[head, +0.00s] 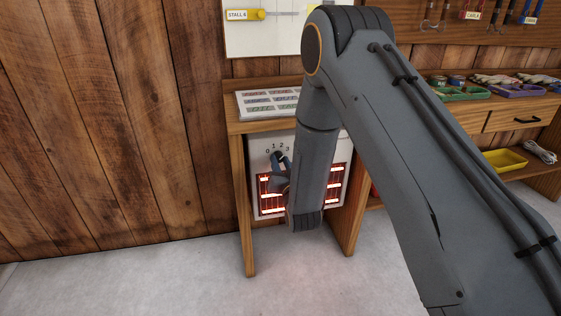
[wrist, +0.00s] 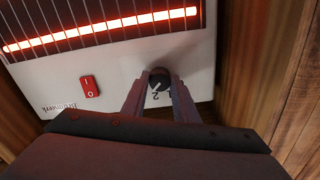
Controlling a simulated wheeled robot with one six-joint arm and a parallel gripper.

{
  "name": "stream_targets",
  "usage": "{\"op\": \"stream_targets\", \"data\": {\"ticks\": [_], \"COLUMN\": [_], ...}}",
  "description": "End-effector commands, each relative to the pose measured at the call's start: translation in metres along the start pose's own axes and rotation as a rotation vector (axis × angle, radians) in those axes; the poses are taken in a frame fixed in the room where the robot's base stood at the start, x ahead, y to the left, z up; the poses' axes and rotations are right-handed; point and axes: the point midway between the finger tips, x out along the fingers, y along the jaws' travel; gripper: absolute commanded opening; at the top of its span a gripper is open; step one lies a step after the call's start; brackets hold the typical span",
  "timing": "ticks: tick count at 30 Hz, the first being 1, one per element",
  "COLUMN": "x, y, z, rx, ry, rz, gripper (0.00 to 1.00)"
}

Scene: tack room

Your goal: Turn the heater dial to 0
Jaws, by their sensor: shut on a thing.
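The heater (head: 335,200) is a white panel with glowing red bars, standing under a wooden table. Its dial is a small black round knob (wrist: 159,77) with a white pointer mark. In the wrist view the panel is upside down, and the pointer slants down and left, near the printed 2. My gripper (wrist: 157,84) is shut on the dial, one finger on each side. In the head view my gripper (head: 280,160) is at the heater's upper left, under the printed 0, 1, 2 and 3. There my arm hides much of the heater, and the dial is hard to make out.
A red rocker switch (wrist: 90,86) is beside the dial, and a glowing bar (wrist: 100,28) runs across the panel. Wooden table legs (head: 242,210) flank the heater closely. A chart (head: 268,103) lies on the tabletop. The floor in front is clear.

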Motion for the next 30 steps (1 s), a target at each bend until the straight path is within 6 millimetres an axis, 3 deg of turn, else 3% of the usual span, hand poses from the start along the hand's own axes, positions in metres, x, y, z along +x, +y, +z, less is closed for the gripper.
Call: {"op": "stream_targets", "data": {"ticks": [30], "x": [-0.0010], "y": [0.0013], "z": [-0.0012], "rx": [-0.961], "ry": [-0.002], "rz": [0.000], "gripper": [0.04]}}
